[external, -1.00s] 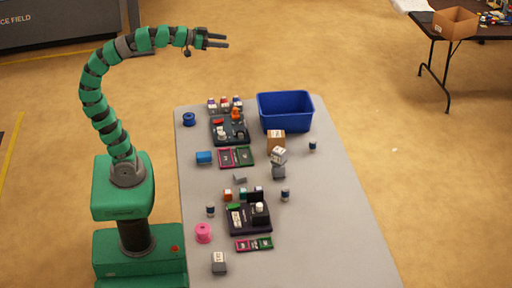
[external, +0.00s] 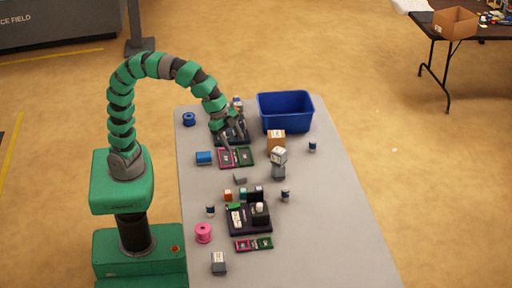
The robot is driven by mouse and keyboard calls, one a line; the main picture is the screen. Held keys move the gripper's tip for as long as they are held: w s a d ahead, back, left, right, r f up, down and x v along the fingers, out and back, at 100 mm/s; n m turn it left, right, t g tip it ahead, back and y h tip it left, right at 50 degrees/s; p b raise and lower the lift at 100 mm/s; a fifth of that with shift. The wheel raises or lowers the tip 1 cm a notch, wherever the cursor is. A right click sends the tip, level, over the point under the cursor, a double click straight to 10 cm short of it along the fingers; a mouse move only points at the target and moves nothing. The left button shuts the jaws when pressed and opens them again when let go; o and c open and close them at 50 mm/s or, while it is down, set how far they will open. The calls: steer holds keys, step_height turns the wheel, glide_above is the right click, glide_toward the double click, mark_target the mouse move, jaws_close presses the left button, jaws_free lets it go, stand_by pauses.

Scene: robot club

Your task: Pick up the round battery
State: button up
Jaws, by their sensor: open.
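Small upright cylinders that look like round batteries, dark with a pale band, stand on the grey table (external: 330,220). One stands near the right edge (external: 312,146), one right of the near dark tray (external: 285,195), and one left of that tray (external: 210,210). They are too small for me to read, and I cannot tell which is the battery named. My gripper (external: 226,146) is open and points down over the far dark tray (external: 243,137), hiding much of it. I see nothing between its fingers.
A blue bin (external: 285,112) stands at the back right. A brown box (external: 276,140) and stacked grey and white blocks (external: 279,163) stand before it. The near dark tray (external: 235,227) holds small parts. A pink spool (external: 203,233) is at the left. The table's right side is mostly clear.

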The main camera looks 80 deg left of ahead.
mark_target(210, 204)
steer(key=s+d+f+m+g+y+p, duration=0.25)
steer(key=s+d+f+m+g, duration=0.2)
steer(key=s+d+f, duration=0.6)
steer(key=shift+m, duration=0.25)
steer(key=f+b, duration=0.1)
steer(key=f, duration=0.1)
steer(key=f+b, duration=0.1)
steer(key=f, duration=0.2)
steer(key=a+f, duration=0.1)
steer(key=f, duration=0.2)
steer(key=shift+s+f+b, duration=0.2)
steer(key=shift+f+b, duration=0.05)
steer(key=shift+b, duration=0.15)
steer(key=shift+w+a+f+b, duration=0.15)
steer(key=shift+f+b, duration=0.7)
steer(key=shift+f, duration=1.8)
steer(key=c, duration=1.1)
